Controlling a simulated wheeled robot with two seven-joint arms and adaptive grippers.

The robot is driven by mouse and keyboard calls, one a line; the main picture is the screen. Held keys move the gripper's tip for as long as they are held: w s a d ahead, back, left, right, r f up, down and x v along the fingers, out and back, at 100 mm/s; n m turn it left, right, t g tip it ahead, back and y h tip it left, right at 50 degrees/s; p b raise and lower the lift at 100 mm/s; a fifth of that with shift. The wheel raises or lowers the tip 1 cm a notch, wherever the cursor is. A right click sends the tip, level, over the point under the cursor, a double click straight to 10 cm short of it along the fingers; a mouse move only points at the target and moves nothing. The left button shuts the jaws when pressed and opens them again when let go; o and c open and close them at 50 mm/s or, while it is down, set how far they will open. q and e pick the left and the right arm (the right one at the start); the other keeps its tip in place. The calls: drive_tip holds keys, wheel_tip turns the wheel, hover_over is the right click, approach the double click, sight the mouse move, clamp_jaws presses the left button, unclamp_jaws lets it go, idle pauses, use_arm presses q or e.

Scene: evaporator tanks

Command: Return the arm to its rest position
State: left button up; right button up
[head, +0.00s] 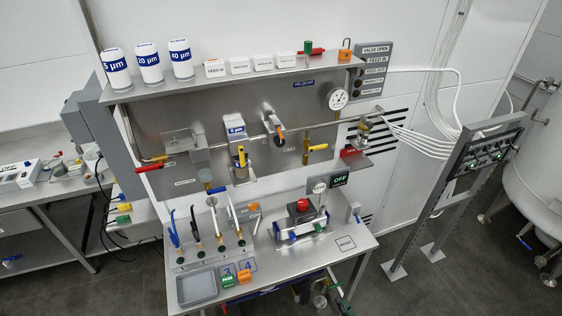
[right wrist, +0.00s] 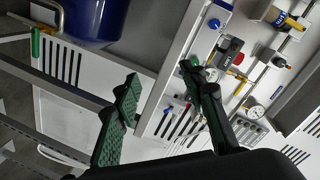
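My right gripper (head: 322,298) shows only in part at the bottom edge of the head view, low by the front of the steel table (head: 352,256). The right wrist view shows its two green fingers (right wrist: 160,73) spread wide apart. Nothing is between them, so it is open and empty. Past the fingers the wrist view shows the table edge, panel and gauge from a tilted angle. The rest of my right arm is out of the head view. My left gripper and left arm are in neither view.
The table carries a grey tray (head: 198,287), a tool rack (head: 212,250) and a red-button device (head: 302,206). A grey stand (head: 445,200) is at right, before a white tank (head: 540,180). A blue container (right wrist: 95,18) shows in the wrist view. Floor between table and stand is clear.

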drive_tip(key=s+d+f+n+g+h+b, duration=0.1)
drive_tip(key=s+d+f+g, duration=0.2)
drive_tip(key=f, duration=0.7)
drive_tip(key=s+d+f+n+g+h+b, duration=0.1)
drive_tip(key=s+d+f+n, duration=0.1)
drive_tip(key=s+f, duration=0.55)
drive_tip(key=s+d+f+n+g+h+b, duration=0.1)
drive_tip(key=s+d+f+g, duration=0.2)
drive_tip(key=f, duration=0.8)
use_arm(q)
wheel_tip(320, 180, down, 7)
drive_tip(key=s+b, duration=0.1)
drive_tip(key=b, duration=0.2)
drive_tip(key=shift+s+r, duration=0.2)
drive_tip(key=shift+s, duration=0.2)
use_arm(e)
drive_tip(key=s+f+n+g, duration=0.1)
drive_tip(key=s+f+g, duration=0.1)
drive_tip(key=s+f, duration=0.4)
drive_tip(key=s+d+f+n+g+h, duration=0.1)
drive_tip(key=s+f, duration=0.5)
drive_tip(key=s, duration=0.7)
drive_tip(key=s+d+f+n+g+h, duration=0.1)
drive_tip(key=s+f+g, duration=0.3)
drive_tip(key=s, duration=0.6)
drive_tip(key=shift+f+n+g, duration=0.3)
drive_tip(key=shift+f+n, duration=0.4)
drive_tip(key=shift+f, duration=0.25)
